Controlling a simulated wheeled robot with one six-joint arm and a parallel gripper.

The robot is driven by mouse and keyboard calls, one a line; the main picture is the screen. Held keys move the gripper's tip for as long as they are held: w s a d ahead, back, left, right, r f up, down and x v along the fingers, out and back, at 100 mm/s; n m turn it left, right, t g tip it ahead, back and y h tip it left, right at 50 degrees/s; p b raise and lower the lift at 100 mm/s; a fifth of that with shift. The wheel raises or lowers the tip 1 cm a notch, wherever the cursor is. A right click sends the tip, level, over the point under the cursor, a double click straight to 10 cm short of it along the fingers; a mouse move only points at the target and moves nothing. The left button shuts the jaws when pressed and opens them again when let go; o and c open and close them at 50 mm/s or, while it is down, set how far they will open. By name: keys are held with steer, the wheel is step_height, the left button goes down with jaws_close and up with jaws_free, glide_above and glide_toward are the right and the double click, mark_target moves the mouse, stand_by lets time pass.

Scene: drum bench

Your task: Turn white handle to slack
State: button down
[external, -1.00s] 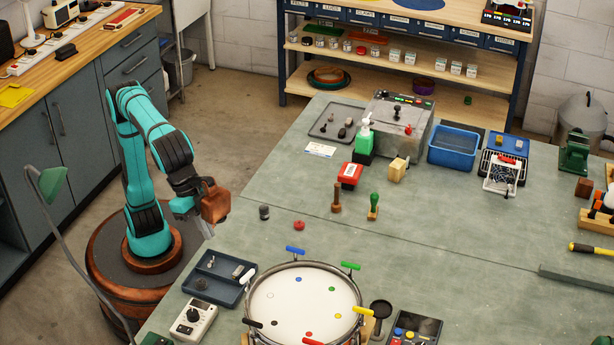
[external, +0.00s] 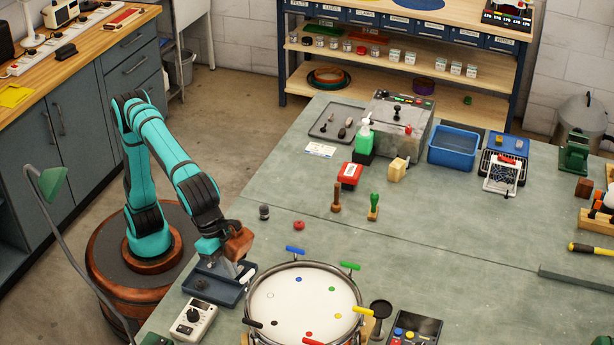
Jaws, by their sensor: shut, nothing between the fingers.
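The round drum (external: 303,297) lies on the bench with several coloured handles around its rim. The white handle (external: 248,275) is at the drum's left, close to the small dark blue tray. My gripper (external: 229,270) hangs over that tray, just left of the white handle, and is shut and empty. Its fingertips are small and partly lost against the tray, so I cannot tell whether they touch the handle.
The blue handle (external: 295,250) and green handle (external: 350,266) are at the drum's far side. The black handle (external: 253,323) is at its near left. The dark blue tray (external: 203,291) and a meter (external: 194,318) stand left of the drum.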

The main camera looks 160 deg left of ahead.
steer(key=shift+w+a, duration=0.25)
steer(key=shift+w, duration=0.1)
steer(key=shift+w+d+n+g+y, duration=0.15)
steer(key=shift+w+n+y, duration=0.1)
steer(key=shift+n, duration=0.4)
steer(key=shift+w+d+n+g+y, duration=0.15)
steer(key=shift+n+y, duration=0.1)
steer(key=shift+n, duration=0.4)
steer(key=shift+w+n+g+y, duration=0.15)
steer(key=shift+w+n+g, duration=0.2)
steer(key=shift+n, duration=0.7)
steer(key=shift+w+n+g+y, duration=0.2)
steer(key=shift+n+g, duration=0.2)
steer(key=shift+n, duration=0.7)
steer(key=shift+w+n+g+y, duration=0.15)
steer(key=shift+w+n+g, duration=0.2)
steer(key=shift+n, duration=0.7)
